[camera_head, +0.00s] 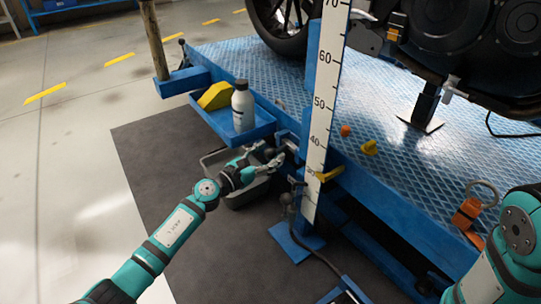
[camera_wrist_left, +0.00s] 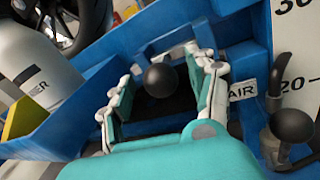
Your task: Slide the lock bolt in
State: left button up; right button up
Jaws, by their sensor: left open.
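The lock bolt's black ball knob (camera_wrist_left: 160,80) sits in front of the blue lift frame in the left wrist view. My left gripper (camera_wrist_left: 163,66) is open, with one finger on each side of the knob. I cannot tell whether either finger touches it. In the head view my left gripper (camera_head: 270,152) reaches to the lift's side, just left of the height scale (camera_head: 323,110). The bolt's shaft is hidden behind the knob and gripper. My right gripper is out of view; only part of that arm shows at lower right.
A second black knob (camera_wrist_left: 293,126) on a lever stands close right of the gripper. A blue tray (camera_head: 238,128) holds a grey bottle (camera_head: 243,105) and a yellow wedge (camera_head: 215,96). A grey bin (camera_head: 207,162) lies below. The dark mat (camera_head: 150,165) is clear at left.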

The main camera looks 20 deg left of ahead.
pick_arm(q)
jog(key=shift+w+d, duration=0.25)
jog(key=shift+w, duration=0.3)
